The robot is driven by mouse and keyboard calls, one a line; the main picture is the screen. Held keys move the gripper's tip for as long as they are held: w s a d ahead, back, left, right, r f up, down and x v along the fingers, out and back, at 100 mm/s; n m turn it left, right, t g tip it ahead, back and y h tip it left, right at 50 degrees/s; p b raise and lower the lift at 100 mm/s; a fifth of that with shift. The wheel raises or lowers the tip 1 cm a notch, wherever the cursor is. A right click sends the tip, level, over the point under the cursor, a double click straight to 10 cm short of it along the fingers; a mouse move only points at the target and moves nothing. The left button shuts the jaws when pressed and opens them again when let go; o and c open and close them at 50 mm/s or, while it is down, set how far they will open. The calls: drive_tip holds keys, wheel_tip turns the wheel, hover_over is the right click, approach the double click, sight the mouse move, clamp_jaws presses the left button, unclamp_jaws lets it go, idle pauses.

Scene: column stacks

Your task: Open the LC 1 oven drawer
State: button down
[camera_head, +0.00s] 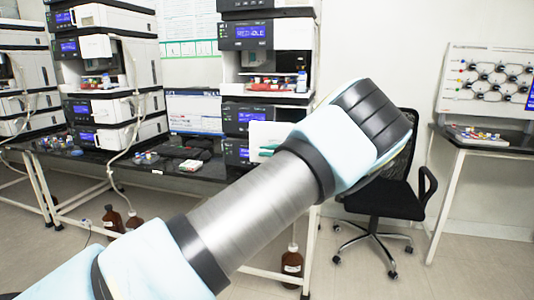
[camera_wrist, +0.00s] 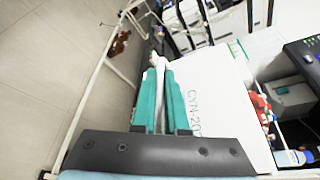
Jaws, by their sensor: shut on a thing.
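My gripper (camera_wrist: 160,75) has teal fingers, closed on a thin white edge or handle piece that shows between them. A white panel marked "CYN-20" (camera_wrist: 213,95) lies right beside the fingers in the wrist view. In the head view, a white panel (camera_head: 266,132) sticks out from the lower part of the right-hand instrument stack (camera_head: 245,117), beside the black unit with a blue screen. Teal finger parts show in front of it there, partly hidden by my arm. I cannot read which stack is LC 1. How far the drawer stands out is unclear.
Other instrument stacks (camera_head: 130,90) stand to the left on a dark bench (camera_head: 75,165). A black office chair (camera_head: 385,200) is at the right, near a side table (camera_head: 490,145). Brown bottles (camera_head: 292,262) stand on the floor under the bench. A small bottle (camera_wrist: 290,158) sits near the panel.

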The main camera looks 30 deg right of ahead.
drive_tip(key=c, duration=0.9)
unclamp_jaws()
drive_tip(key=shift+c, duration=0.2)
drive_tip(key=b+v, duration=0.3)
drive_tip(key=v, duration=0.8)
drive_tip(key=shift+w+f, duration=0.1)
drive_tip(key=shift+f, duration=0.05)
